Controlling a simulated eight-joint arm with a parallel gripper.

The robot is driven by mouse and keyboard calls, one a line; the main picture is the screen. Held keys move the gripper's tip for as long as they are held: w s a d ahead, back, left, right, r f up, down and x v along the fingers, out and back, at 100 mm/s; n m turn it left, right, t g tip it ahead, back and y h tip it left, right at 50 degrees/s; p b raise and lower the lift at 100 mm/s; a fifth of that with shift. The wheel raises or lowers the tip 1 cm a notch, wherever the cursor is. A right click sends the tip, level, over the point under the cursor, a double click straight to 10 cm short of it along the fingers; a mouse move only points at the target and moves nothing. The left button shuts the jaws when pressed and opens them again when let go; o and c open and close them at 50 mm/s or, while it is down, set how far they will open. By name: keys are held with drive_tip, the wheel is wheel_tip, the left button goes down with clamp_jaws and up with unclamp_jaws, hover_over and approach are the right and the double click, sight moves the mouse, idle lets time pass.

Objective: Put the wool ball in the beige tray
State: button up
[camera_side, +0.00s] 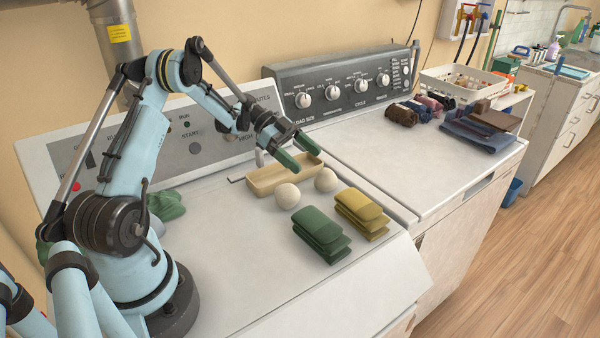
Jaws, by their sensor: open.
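Two cream wool balls sit on the white machine top in front of the beige tray. The left wool ball (287,196) is near the tray's front side, and the right wool ball (326,180) is by its right end. The beige tray (262,186) is long and shallow, and its visible inside looks empty. My gripper (308,156) has green fingers, open and empty, above the back right part of the tray. The fingers hide part of the tray's far side.
Folded green cloths (321,236) and folded yellow cloths (361,213) lie in front of the balls. A control panel (345,88) rises behind the right machine, where rolled and folded clothes (480,130) lie.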

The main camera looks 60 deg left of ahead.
drive_tip(key=shift+s+a+r, duration=0.25)
drive_tip(key=shift+a+r, duration=0.15)
drive_tip(key=shift+a, duration=0.15)
drive_tip(key=shift+d+r, duration=0.2)
drive_tip(key=shift+r, duration=0.1)
drive_tip(key=d+r+n+y, duration=0.1)
drive_tip(key=d, duration=0.1)
drive_tip(key=d+r+n, duration=0.1)
drive_tip(key=d+r, duration=0.1)
drive_tip(key=d+r+n+y, duration=0.1)
drive_tip(key=d+n, duration=0.1)
drive_tip(key=shift+w+d+r+g+y, duration=0.2)
drive_tip(key=shift+r+g+y, duration=0.1)
drive_tip(key=shift+g, duration=0.1)
drive_tip(key=s+d+r+n+t+y, duration=0.2)
drive_tip(key=s+d+r+n+y, duration=0.1)
drive_tip(key=s+d+n+y, duration=0.5)
drive_tip(key=s+d, duration=0.3)
drive_tip(key=s, duration=0.2)
drive_tip(key=shift+r+n, duration=0.4)
drive_tip(key=shift+o, duration=0.3)
drive_tip(key=shift+s+d+f+n+t+y, duration=0.1)
drive_tip(key=shift+s+d+n+t+y, duration=0.1)
drive_tip(key=shift+s+n+t+y, duration=0.3)
drive_tip(key=shift+w, duration=0.1)
